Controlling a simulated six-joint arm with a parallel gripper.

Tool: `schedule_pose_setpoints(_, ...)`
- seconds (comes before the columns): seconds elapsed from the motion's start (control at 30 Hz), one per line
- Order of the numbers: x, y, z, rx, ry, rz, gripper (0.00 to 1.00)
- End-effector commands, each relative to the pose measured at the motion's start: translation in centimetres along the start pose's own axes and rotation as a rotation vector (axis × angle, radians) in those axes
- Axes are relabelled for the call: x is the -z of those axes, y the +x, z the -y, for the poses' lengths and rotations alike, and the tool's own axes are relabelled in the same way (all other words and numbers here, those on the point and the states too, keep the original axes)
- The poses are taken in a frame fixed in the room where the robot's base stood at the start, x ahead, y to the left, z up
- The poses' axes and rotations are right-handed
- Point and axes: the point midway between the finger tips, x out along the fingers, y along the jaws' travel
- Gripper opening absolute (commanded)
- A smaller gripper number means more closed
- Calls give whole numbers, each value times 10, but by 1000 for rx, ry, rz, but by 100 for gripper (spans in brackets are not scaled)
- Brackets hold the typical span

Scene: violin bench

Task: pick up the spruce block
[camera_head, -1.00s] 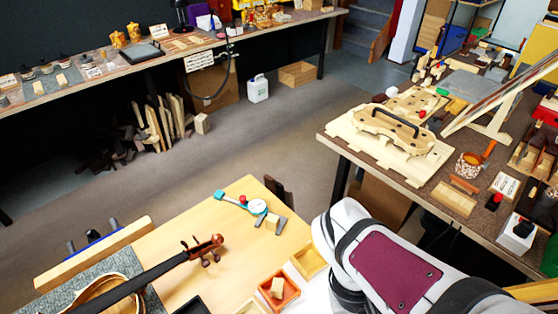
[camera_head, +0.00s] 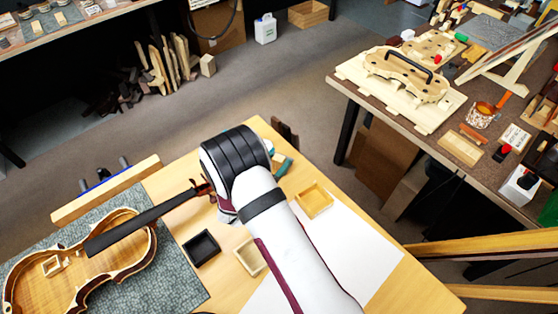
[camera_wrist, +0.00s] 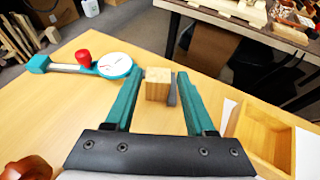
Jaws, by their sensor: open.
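The pale wooden block (camera_wrist: 157,85), which I take to be the spruce block, stands on the light wood table in the wrist view. My gripper (camera_wrist: 159,75) is open, with one teal finger on each side of the block and a visible gap on the left. A thin dark grey piece (camera_wrist: 172,91) stands close at the block's right, between it and the right finger. I cannot tell how high the fingertips are above the table. In the head view my arm hides the block and most of the gripper.
A teal dial gauge with a red knob (camera_wrist: 83,57) lies left of the fingers. An open wooden tray (camera_wrist: 284,148) is at the right; it also shows in the head view (camera_head: 327,207). A black tray (camera_head: 201,249) and a violin (camera_head: 82,270) are left of my arm.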

Motion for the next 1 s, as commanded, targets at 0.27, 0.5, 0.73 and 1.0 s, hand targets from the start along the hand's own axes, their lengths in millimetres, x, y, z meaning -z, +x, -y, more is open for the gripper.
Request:
schedule_pose_setpoints(0.27,3,49,-2,3,2,0,55)
schedule_pose_setpoints(0.5,3,52,-2,2,2,0,55)
schedule_pose_setpoints(0.73,3,52,-2,2,2,0,14)
schedule_pose_setpoints(1.0,3,51,-2,2,2,0,0)
